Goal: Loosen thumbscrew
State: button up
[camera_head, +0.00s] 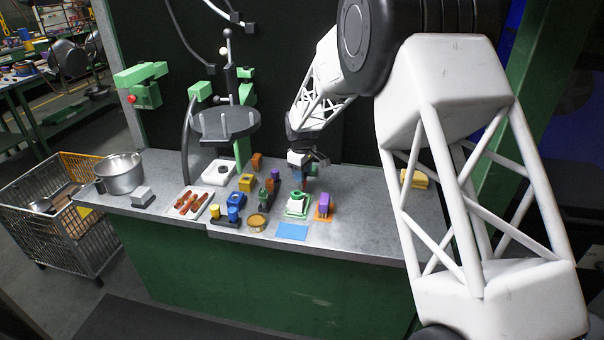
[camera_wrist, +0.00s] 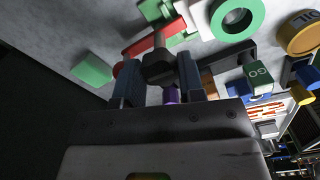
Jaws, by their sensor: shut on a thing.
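My gripper (camera_head: 304,172) is low over the right part of the bench, just behind the green ring (camera_head: 297,197) on its pale plate. In the wrist view its two blue-grey fingers (camera_wrist: 159,82) stand on either side of a dark, faceted knob (camera_wrist: 160,68) with a grey stub, which appears to be the thumbscrew. The fingers are closed on this knob. A red bar (camera_wrist: 145,43) lies beyond it, and a bit of purple shows below it. The knob's lower part is hidden by the gripper, and the knob cannot be made out in the head view.
A purple block on an orange base (camera_head: 324,206) and a flat blue sheet (camera_head: 291,231) are in front of my gripper. A yellow round tin (camera_head: 257,222), blue and yellow blocks and a sausage tray (camera_head: 188,202) lie left. A metal pot (camera_head: 121,174) stands far left.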

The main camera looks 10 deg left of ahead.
jog(key=shift+n, duration=0.5)
jog(key=o, duration=0.9)
jog(key=shift+o, duration=0.2)
jog(key=shift+r, duration=0.1)
jog(key=shift+r, duration=3.85)
